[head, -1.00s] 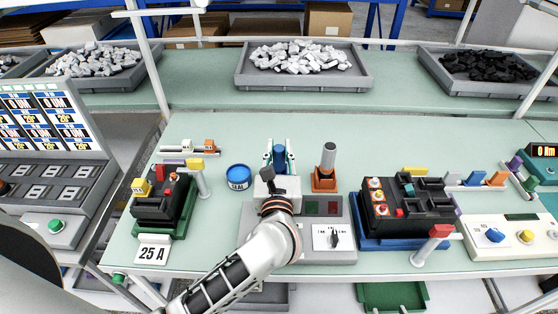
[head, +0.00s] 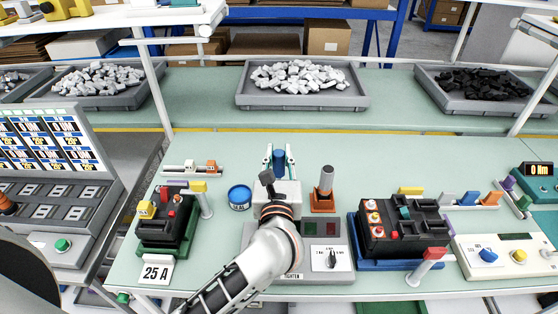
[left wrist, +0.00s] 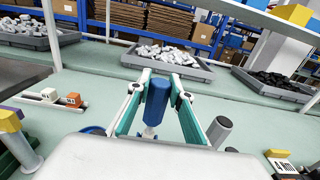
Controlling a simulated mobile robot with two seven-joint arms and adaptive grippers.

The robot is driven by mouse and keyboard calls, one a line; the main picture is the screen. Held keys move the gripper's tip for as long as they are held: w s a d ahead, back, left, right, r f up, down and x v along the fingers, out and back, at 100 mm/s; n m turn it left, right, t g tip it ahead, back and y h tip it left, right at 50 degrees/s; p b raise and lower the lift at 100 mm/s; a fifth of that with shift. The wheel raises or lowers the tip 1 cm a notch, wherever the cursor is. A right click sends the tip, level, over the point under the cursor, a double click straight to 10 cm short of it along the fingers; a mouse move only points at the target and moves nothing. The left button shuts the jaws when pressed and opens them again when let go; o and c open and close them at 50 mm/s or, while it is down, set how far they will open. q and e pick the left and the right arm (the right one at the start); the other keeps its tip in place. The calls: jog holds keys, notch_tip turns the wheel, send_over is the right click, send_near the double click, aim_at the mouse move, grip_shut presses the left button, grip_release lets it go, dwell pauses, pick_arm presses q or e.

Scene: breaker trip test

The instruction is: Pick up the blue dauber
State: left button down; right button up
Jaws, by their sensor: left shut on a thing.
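The blue dauber (head: 279,161) stands upright between the fingers of my left gripper (head: 279,158) in the head view. In the left wrist view the dauber (left wrist: 157,100) is a blue cylinder with a paler part below it. The fingertips of my left gripper (left wrist: 160,88) are shut on it, one on each side. The gripper hides part of the dauber's lower end and what is under it. My right gripper is not in view.
A blue round tin (head: 240,197) stands left of the gripper. An orange holder with a grey-handled tool (head: 325,190) stands right. Breaker fixtures (head: 168,222) (head: 400,228) flank a grey control box (head: 325,262). Bins of white parts (head: 302,88) and black parts (head: 485,90) stand behind.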

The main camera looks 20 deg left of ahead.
pick_arm(q)
notch_tip(320, 180, up, 4)
jog(key=shift+r, duration=0.1)
notch_tip(320, 180, up, 10)
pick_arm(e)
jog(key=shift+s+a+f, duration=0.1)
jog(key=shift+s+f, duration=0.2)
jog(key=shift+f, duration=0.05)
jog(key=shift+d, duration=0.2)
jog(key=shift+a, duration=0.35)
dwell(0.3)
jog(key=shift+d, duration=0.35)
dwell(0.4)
pick_arm(q)
jog(key=shift+f, duration=0.2)
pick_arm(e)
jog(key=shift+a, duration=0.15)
